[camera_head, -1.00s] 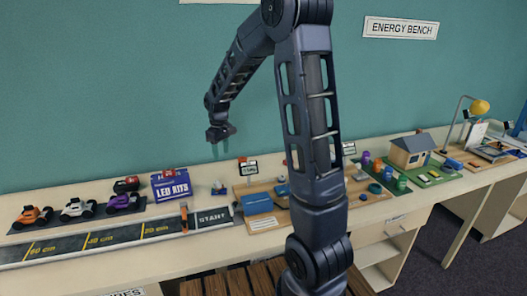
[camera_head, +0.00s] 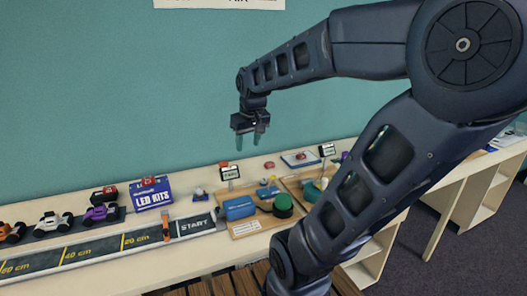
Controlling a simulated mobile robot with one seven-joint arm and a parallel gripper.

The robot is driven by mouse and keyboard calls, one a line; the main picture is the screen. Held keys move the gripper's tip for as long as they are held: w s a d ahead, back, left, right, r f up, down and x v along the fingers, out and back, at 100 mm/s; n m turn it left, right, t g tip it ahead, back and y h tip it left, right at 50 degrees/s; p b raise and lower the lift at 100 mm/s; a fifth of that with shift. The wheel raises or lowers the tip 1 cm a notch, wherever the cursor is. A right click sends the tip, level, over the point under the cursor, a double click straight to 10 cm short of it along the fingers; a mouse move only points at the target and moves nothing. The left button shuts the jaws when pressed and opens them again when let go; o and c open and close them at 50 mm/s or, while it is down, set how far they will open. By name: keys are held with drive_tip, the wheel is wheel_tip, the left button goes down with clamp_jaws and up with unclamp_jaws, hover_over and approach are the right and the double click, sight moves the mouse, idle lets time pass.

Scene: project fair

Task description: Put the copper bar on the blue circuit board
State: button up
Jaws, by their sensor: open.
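My gripper (camera_head: 249,142) hangs fingers down in the air in front of the teal wall, above the back of the bench. Its two fingers are apart, with nothing seen between them. I cannot make out the copper bar for sure. A blue flat-topped item (camera_head: 238,209) lies on a wooden board (camera_head: 246,229) below the gripper; I cannot tell whether it is the circuit board. Small blue and yellow parts (camera_head: 267,191) and a green-topped round item (camera_head: 283,203) sit beside it. My arm hides the bench to the right.
A blue LED KITS box (camera_head: 152,194), toy cars (camera_head: 101,214) and a dark track (camera_head: 100,251) stand at left. A small sign (camera_head: 229,173) stands behind the wooden board. A pale flat item (camera_head: 300,159) lies farther back. The air around the gripper is clear.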

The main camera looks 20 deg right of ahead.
drive_tip(key=s+d+m+t, duration=0.1)
drive_tip(key=s+d+m, duration=0.1)
drive_tip(key=s, duration=0.5)
drive_tip(key=shift+s, duration=0.35)
drive_tip(key=shift+f, duration=0.1)
